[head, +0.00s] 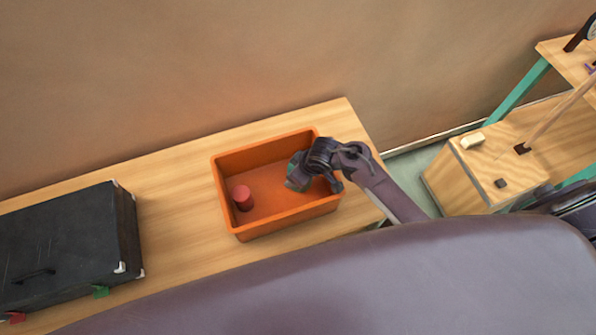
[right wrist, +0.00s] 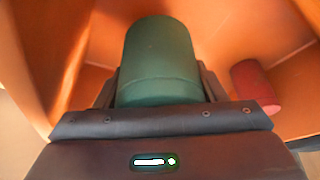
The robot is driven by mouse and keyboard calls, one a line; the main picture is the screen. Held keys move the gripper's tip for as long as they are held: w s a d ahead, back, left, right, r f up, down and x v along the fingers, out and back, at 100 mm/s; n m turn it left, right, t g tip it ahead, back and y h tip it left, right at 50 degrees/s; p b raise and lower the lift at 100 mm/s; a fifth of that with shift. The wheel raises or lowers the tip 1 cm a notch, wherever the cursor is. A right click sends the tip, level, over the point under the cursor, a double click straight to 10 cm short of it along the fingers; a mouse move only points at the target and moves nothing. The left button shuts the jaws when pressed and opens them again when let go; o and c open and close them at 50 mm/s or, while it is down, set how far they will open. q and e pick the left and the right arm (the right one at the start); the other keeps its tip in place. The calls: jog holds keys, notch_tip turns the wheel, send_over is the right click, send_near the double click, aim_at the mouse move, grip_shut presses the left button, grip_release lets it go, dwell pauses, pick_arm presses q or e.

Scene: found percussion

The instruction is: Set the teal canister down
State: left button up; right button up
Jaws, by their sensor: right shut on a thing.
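The teal canister (right wrist: 160,55) fills the middle of the right wrist view, between the fingers of my right gripper (right wrist: 160,92). In the head view my right gripper (head: 300,182) is over the right part of the orange bin (head: 290,222), and only a sliver of teal shows beside it. The gripper is shut on the canister. The canister is within the bin's walls; I cannot tell whether its base touches the bin floor. My left gripper is not in view.
A red cylinder (head: 242,197) stands in the left part of the bin, apart from the canister, and shows in the right wrist view (right wrist: 256,87). A black case (head: 65,245) lies on the wooden table (head: 180,205) at left. A wooden box (head: 490,165) is at right.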

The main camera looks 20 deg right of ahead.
jog(key=shift+f, duration=0.55)
jog(key=o, duration=1.1)
jog(key=shift+c, duration=0.2)
jog(key=p+v, duration=0.3)
jog(key=v, duration=1)
jog(key=shift+w+a+r, duration=0.2)
jog(key=shift+r, duration=0.05)
jog(key=shift+f, duration=0.1)
